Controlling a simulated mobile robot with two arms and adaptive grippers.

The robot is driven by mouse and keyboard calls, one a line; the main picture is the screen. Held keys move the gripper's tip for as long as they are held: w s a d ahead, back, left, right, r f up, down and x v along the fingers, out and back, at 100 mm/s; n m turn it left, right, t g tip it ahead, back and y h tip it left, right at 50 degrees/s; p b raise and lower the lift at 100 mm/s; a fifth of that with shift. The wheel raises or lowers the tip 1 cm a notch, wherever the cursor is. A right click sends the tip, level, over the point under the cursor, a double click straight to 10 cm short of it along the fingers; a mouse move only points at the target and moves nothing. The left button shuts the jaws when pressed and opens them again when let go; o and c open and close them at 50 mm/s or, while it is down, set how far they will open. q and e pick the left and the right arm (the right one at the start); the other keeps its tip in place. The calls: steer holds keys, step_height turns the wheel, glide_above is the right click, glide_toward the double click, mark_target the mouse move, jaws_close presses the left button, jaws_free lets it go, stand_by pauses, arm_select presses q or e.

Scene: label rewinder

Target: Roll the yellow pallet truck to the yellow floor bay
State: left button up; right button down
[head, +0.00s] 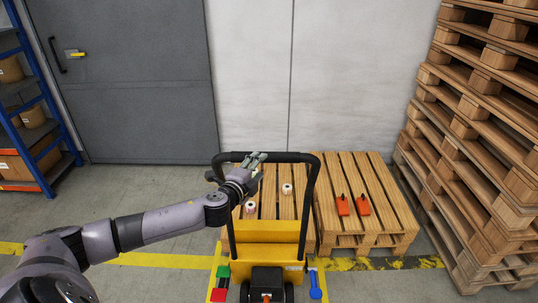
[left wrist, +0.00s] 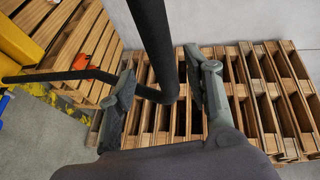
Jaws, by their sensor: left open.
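The yellow pallet truck (head: 270,232) stands in the lower middle of the head view, with a black looped push handle (head: 313,200). My right gripper is out of view. Yellow floor tape (head: 165,260) crosses the floor; I cannot tell which marking is the yellow floor bay.
Wooden pallets (head: 395,205) lie just beyond the truck, with two small orange items on the right one. A tall pallet stack (head: 475,150) stands at right. A blue rack (head: 30,150) and a grey door (head: 135,90) are at left. The floor at left is clear.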

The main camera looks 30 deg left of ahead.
mark_target(266, 160)
arm_select(q)
steer(key=p+x, duration=0.1)
steer(key=x, duration=0.7)
steer(key=shift+w+f, duration=0.1)
steer(key=shift+w, duration=0.2)
steer(key=shift+c, duration=0.2)
jaws_close()
stand_by(0.4)
